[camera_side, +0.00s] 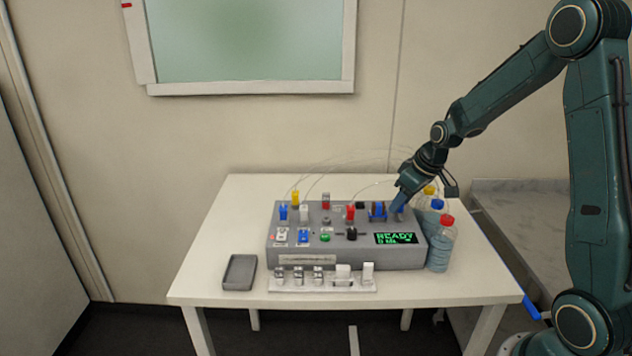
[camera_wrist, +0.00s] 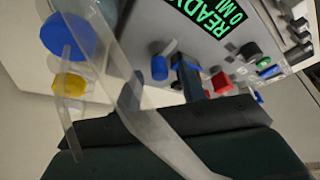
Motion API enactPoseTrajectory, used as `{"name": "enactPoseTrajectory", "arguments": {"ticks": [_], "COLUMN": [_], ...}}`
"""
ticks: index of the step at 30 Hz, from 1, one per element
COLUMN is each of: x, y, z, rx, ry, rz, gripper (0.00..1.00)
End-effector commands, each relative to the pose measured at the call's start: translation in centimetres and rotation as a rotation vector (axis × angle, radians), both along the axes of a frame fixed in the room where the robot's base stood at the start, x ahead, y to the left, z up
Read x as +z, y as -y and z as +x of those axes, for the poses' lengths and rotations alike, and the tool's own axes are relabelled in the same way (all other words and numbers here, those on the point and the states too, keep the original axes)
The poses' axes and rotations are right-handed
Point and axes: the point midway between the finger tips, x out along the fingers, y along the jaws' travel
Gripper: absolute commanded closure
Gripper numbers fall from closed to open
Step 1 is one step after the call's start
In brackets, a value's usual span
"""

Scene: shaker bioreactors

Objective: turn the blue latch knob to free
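A grey bioreactor unit (camera_side: 345,258) stands on a white table. Near the right end of its top, a small blue knob (camera_side: 397,210) shows beside my gripper (camera_side: 402,199). In the wrist view a rounded blue knob (camera_wrist: 158,67) stands near the green display, with a blue upright part in a dark holder (camera_wrist: 190,80) just right of it. I cannot tell which of these is the latch knob. My gripper reaches down from the upper right over this end of the unit.
Bottles with yellow, blue (camera_side: 437,204) and red (camera_side: 447,220) caps stand close at the unit's right end. Thin clear tubes arch above it. A white rack (camera_side: 322,285) of small vessels lies in front. A grey tray (camera_side: 239,272) sits at the left, with bare table around it.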

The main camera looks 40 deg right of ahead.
Motion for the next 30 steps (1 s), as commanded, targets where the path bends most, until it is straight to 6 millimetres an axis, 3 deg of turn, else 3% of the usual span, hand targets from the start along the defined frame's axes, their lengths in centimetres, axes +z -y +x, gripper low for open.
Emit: {"name": "enactPoseTrajectory", "arguments": {"ticks": [14,20,30], "x": [0.6,2.3,6.9], "y": [0.0,0.0,0.1], "z": [-0.3,-1.0,-2.8], "rx": [-0.002,-0.001,-0.002], "ry": [-0.001,0.001,0.003], "rz": [0.001,-0.001,-0.001], "gripper": [0.59,0.59,0.59]}}
